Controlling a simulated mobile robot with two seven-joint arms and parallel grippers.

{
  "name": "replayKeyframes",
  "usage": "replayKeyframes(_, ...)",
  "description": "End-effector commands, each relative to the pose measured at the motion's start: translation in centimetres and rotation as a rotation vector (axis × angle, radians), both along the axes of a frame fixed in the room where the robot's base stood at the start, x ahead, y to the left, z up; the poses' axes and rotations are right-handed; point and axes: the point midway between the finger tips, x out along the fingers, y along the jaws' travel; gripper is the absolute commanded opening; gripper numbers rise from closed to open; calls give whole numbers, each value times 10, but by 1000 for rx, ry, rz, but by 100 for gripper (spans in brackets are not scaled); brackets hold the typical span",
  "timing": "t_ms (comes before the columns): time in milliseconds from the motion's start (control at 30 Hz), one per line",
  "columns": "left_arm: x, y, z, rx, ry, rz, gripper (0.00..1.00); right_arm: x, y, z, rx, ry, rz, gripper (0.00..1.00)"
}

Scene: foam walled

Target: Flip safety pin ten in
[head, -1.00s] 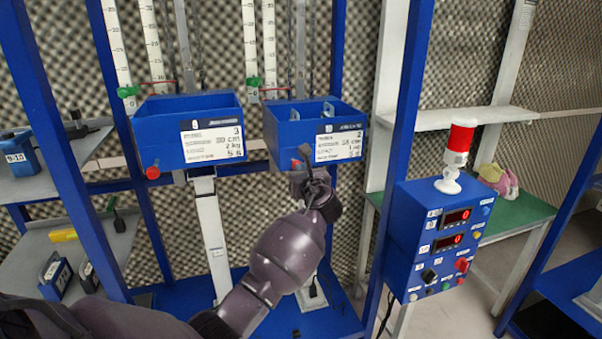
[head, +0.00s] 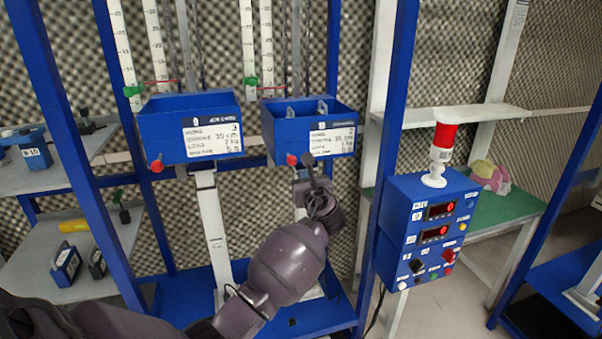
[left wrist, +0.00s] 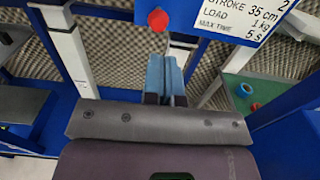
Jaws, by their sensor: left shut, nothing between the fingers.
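A blue box (head: 278,132) labelled 2 hangs on the right of the blue frame. A red round knob (head: 292,159), perhaps the safety pin, sits at its lower left front edge; no ten is readable on it. The knob also shows in the left wrist view (left wrist: 157,19), ahead of the fingers and apart from them. My left gripper (head: 309,168) is just right of and below the knob. Its blue fingertips (left wrist: 165,72) are shut together and empty. A similar red knob (head: 157,165) sits on the left blue box (head: 160,135). My right gripper is not in view.
A blue control box (head: 405,230) with red displays and a red lamp (head: 444,136) stands right of a blue post (head: 387,150). Grey shelves (head: 35,265) with blue items are at the left. A green table (head: 510,205) is at the back right.

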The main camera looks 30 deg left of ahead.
Motion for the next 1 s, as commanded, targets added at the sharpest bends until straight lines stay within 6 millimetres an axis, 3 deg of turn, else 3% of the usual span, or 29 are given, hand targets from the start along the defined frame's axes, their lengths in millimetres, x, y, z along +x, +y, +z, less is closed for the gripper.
replayKeyframes(200, -26, -29, -1, -1, -1, 1, 0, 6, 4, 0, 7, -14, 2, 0)
replayKeyframes(400, -39, -45, 0, 0, 0, 1, 0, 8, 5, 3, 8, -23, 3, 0)
replayKeyframes(1000, -42, -48, 0, 0, 0, 2, 0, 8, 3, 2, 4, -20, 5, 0)
